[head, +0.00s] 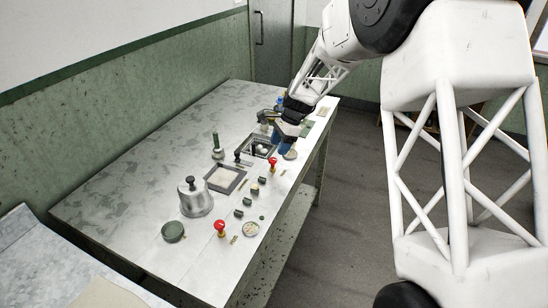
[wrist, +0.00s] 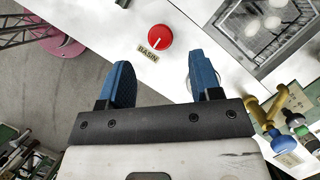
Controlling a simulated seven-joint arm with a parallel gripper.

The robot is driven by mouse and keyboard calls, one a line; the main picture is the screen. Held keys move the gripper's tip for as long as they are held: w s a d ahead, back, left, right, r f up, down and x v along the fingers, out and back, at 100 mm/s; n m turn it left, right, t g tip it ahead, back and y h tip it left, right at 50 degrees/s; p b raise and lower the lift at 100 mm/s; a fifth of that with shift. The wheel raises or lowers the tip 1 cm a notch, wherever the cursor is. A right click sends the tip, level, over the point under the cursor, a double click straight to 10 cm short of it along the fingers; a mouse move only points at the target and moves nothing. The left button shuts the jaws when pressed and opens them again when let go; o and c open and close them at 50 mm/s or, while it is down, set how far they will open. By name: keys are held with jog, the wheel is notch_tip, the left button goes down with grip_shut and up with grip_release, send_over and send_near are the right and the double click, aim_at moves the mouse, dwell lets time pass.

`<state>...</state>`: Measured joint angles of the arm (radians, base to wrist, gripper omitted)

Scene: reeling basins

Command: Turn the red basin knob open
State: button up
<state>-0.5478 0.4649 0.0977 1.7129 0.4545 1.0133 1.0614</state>
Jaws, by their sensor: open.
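A round red knob (wrist: 160,37) with a white pointer line shows in the wrist view, beside a tag (wrist: 147,49) reading BASIN. The line points to the lower right. In the head view a red knob (head: 272,161) stands on the bench just below my gripper (head: 284,142); it looks like the same one. In the wrist view my gripper (wrist: 160,63) is open, with its two blue fingers apart and nothing between them. The knob lies beyond the fingertips, apart from them. A second red knob (head: 220,226) stands nearer in the head view; its tag is unreadable.
A dark-framed square basin (wrist: 270,25) with white round things lies right of the knob. The metal bench (head: 125,195) also bears a grey domed pot (head: 195,198), a second square basin (head: 225,178), small dark blocks and dishes. The bench's right edge is close to the knobs.

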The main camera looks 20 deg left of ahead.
aim_at(273, 159)
jog(key=shift+x, duration=2.8)
jog(key=shift+c, duration=0.4)
jog(key=c, duration=0.8)
jog(key=shift+c, duration=0.2)
